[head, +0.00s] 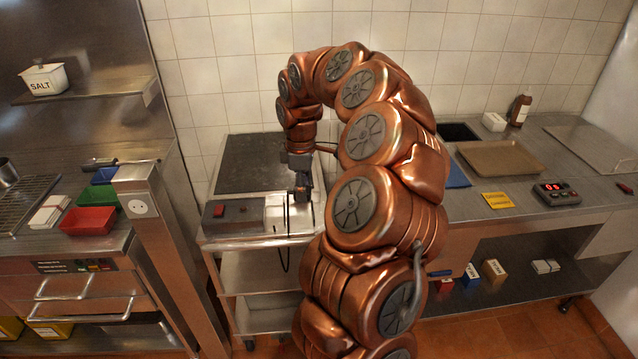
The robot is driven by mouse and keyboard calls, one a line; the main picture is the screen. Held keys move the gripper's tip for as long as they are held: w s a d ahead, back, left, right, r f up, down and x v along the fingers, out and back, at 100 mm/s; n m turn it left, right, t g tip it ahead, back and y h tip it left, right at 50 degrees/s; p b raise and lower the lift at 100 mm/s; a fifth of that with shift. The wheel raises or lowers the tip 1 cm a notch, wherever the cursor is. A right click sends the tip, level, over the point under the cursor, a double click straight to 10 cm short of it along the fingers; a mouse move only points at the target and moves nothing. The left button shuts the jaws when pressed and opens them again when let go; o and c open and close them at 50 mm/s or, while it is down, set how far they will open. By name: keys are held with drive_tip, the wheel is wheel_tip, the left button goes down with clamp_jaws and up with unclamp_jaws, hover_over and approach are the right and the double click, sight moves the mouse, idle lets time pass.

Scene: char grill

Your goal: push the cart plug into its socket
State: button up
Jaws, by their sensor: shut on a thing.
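My gripper (301,190) points down over the front right of the cart top. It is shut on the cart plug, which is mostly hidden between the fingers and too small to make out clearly. A thin black cable (287,245) loops down over the cart's front edge below the gripper. The cart (262,238) is a steel trolley with a dark griddle plate and a grey box with a red switch. The round white socket (140,208) is on the steel post at the left, facing front. The plug is well to the right of the socket, apart from it.
The steel post (165,245) stands between the cart and the left counter, which holds red, green and blue trays (88,220). A right counter carries a brown tray (499,158) and a timer (556,193). Open air lies between gripper and post above the grey box (232,212).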

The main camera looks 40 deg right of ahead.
drive_tip(key=w+a+f+m, duration=0.3)
drive_tip(key=w+a+f, duration=0.1)
drive_tip(key=a, duration=0.7)
drive_tip(key=w+a+f+m, duration=0.3)
drive_tip(key=w+a+m, duration=0.1)
drive_tip(key=a, duration=0.6)
drive_tip(key=a+f+m+b, duration=0.1)
drive_tip(key=a+f+b, duration=0.4)
drive_tip(key=f+b, duration=0.5)
drive_tip(key=shift+w+f, duration=0.15)
drive_tip(key=shift+f, duration=0.45)
drive_tip(key=shift+a, duration=0.15)
